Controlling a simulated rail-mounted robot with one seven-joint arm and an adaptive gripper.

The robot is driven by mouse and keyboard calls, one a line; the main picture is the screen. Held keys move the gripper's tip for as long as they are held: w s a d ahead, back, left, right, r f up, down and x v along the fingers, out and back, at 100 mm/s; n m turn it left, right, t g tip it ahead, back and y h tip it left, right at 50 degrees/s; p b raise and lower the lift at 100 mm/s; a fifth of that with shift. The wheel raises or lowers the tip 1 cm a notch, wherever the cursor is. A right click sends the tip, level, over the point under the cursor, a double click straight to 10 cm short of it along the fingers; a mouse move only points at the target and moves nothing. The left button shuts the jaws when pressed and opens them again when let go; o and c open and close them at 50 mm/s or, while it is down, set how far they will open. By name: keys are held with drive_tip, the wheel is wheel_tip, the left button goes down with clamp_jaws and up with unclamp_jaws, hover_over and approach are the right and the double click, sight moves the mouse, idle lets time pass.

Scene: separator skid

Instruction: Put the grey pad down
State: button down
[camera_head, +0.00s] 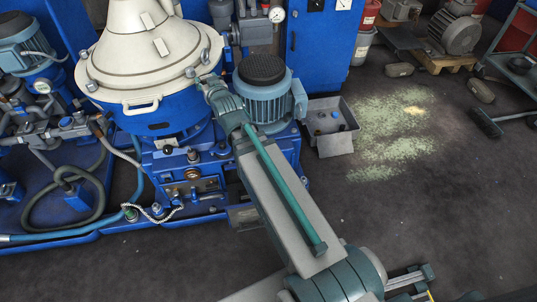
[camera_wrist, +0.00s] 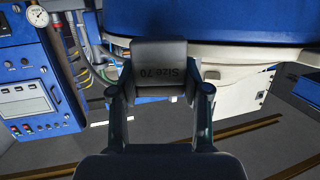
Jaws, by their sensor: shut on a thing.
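The grey pad (camera_wrist: 160,62) is a dark grey block with "Size 70" printed on it, upside down in the wrist view. My gripper (camera_wrist: 160,92) is shut on it, with one finger at each side. In the head view my arm reaches up to the separator (camera_head: 150,50), and its wrist is beside the cream lid. The gripper's fingers and the pad cannot be made out there. The wrist view shows grey floor behind the fingers, and no surface is seen touching the pad.
A blue motor (camera_head: 264,90) with a black top stands right of my wrist. A grey open box (camera_head: 345,105) with small parts sits on the floor beside pale green granules (camera_head: 395,130). A broom (camera_head: 487,122) lies at right. A blue control panel (camera_wrist: 30,90) shows in the wrist view. Floor at right front is clear.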

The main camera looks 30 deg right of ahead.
drive_tip(key=s+d+f+m+h, duration=0.1)
drive_tip(key=s+f, duration=0.2)
drive_tip(key=f, duration=0.7)
drive_tip(key=s+d+f+h, duration=0.1)
drive_tip(key=s+d+f, duration=0.15)
drive_tip(key=f, duration=0.85)
drive_tip(key=shift+m+h, duration=0.9)
drive_tip(key=d+f+b, duration=0.3)
drive_tip(key=d, duration=0.2)
drive_tip(key=d+f+b, duration=0.4)
drive_tip(key=d, duration=0.2)
drive_tip(key=d+f+b, duration=0.4)
drive_tip(key=d, duration=0.1)
drive_tip(key=shift+d, duration=0.2)
drive_tip(key=shift+f+b, duration=1.05)
drive_tip(key=shift+f, duration=0.55)
